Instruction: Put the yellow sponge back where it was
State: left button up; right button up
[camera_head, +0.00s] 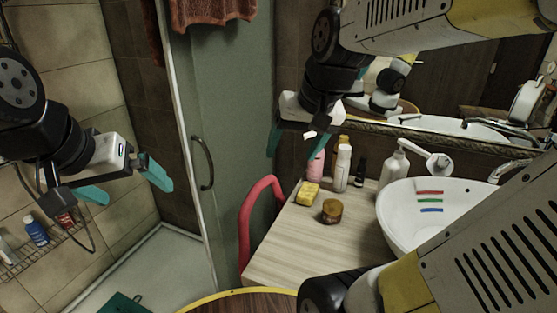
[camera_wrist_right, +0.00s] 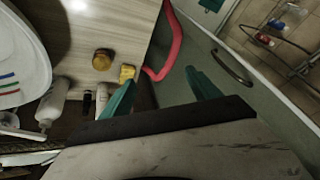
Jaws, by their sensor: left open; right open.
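The yellow sponge (camera_head: 308,193) lies on the light wooden counter (camera_head: 290,240), near its left back part. In the right wrist view the sponge (camera_wrist_right: 127,73) lies just beyond the tip of one teal finger. My right gripper (camera_head: 299,148) is open and empty, above and behind the sponge; one finger is partly hidden in the head view. Its two spread fingers also show in the right wrist view (camera_wrist_right: 160,90). My left gripper (camera_head: 128,187) is open and empty at the left, in front of the tiled wall, far from the sponge.
A brown jar (camera_head: 332,211) stands close to the sponge. A pink bottle (camera_head: 316,165), a white bottle (camera_head: 342,168) and a soap dispenser (camera_head: 394,168) stand behind. The white basin (camera_head: 395,215) is at right. A red curved rail (camera_head: 246,215) borders the counter's left edge.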

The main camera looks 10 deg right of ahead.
jog(key=s+a+n+t, duration=0.1)
jog(key=s+a, duration=0.1)
jog(key=s, duration=0.4)
jog(key=shift+f+n, duration=0.25)
jog(key=shift+n, duration=0.05)
